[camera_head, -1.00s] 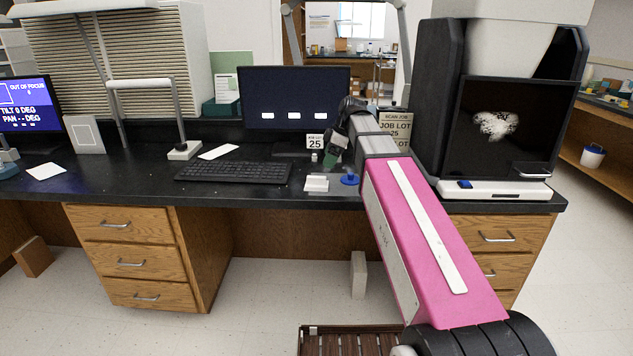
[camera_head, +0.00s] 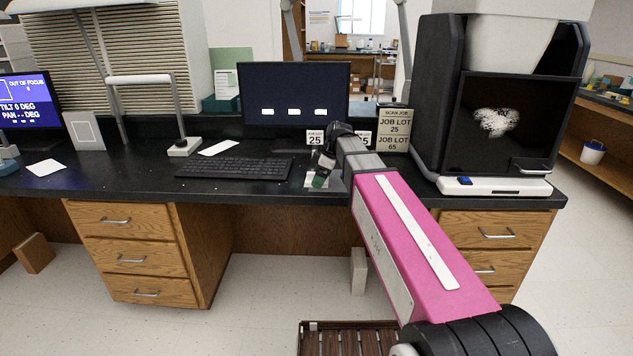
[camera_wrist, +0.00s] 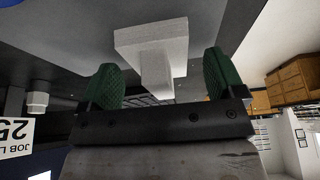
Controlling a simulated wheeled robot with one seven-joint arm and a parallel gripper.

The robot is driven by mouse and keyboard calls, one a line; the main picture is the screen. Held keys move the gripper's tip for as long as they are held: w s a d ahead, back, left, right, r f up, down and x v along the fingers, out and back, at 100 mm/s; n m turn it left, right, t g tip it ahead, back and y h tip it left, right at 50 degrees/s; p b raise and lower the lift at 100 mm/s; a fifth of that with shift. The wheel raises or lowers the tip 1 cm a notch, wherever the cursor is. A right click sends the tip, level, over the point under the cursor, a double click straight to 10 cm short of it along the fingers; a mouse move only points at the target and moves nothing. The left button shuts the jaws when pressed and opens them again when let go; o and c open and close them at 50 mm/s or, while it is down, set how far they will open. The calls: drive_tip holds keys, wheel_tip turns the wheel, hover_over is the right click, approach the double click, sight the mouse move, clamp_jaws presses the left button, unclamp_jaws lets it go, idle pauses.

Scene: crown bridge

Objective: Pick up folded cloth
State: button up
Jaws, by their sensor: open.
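The folded cloth (camera_head: 309,182) appears as a small white flat piece on the black bench top, in front of the monitor and right of the keyboard. My gripper hides much of it in the head view. My gripper (camera_head: 321,176) is over the cloth, low above the bench. In the wrist view my gripper (camera_wrist: 160,78) is open, its two green pads well apart, with nothing clamped. I cannot tell whether the pads touch the cloth.
The keyboard (camera_head: 233,168) lies close on the left and the monitor (camera_head: 293,95) stands behind. A "25" card (camera_head: 315,138) and a job lot sign (camera_head: 394,130) stand at the back. A black machine (camera_head: 510,125) fills the right side.

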drive_tip(key=shift+f, duration=0.2)
drive_tip(key=c, duration=1)
drive_tip(key=shift+r, duration=0.15)
drive_tip(key=shift+r, duration=0.55)
drive_tip(key=r, duration=0.1)
drive_tip(key=s+r, duration=0.1)
drive_tip(key=a+r, duration=0.1)
drive_tip(key=shift+s+r, duration=0.2)
drive_tip(key=shift+r, duration=0.05)
drive_tip(key=s+a+r, duration=0.4)
drive_tip(key=s, duration=0.1)
drive_tip(key=s+a+r, duration=0.2)
drive_tip(key=s, duration=0.1)
drive_tip(key=shift+a, duration=0.1)
